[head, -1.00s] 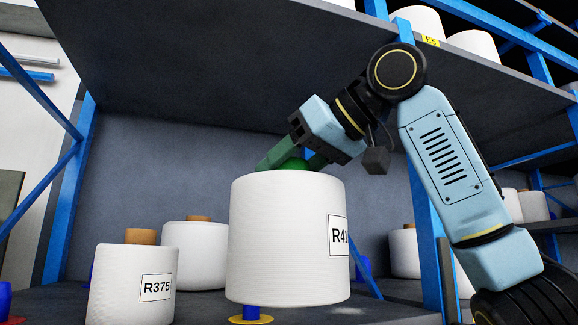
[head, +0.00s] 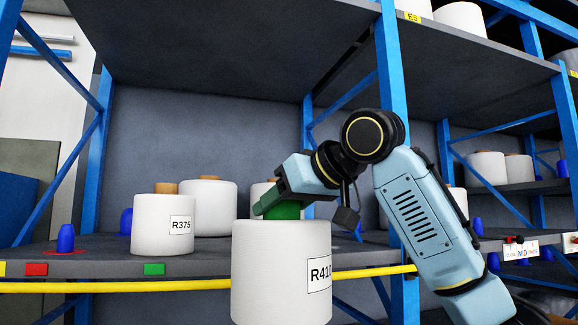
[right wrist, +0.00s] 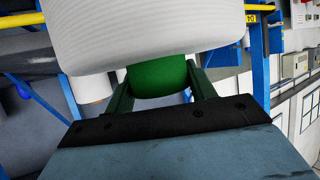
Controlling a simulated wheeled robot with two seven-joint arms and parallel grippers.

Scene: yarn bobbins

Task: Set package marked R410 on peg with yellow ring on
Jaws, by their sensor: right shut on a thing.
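The white package marked R410 (head: 278,275) hangs upright in front of the shelf edge in the head view, its label partly turned to the right. My right gripper (head: 277,209) is shut on its green core top (head: 284,210). In the right wrist view the fingers (right wrist: 160,84) grip the green core (right wrist: 157,77), with the white yarn (right wrist: 150,35) beyond. No yellow ring shows now; the package covers part of the shelf. My left gripper is not in view.
A package marked R375 (head: 163,224) and another white package (head: 208,207) stand on the shelf. A blue peg (head: 66,238) with a red ring is at the left. A yellow rail (head: 190,285) runs below the shelf edge. A blue upright (head: 392,80) stands behind my right arm.

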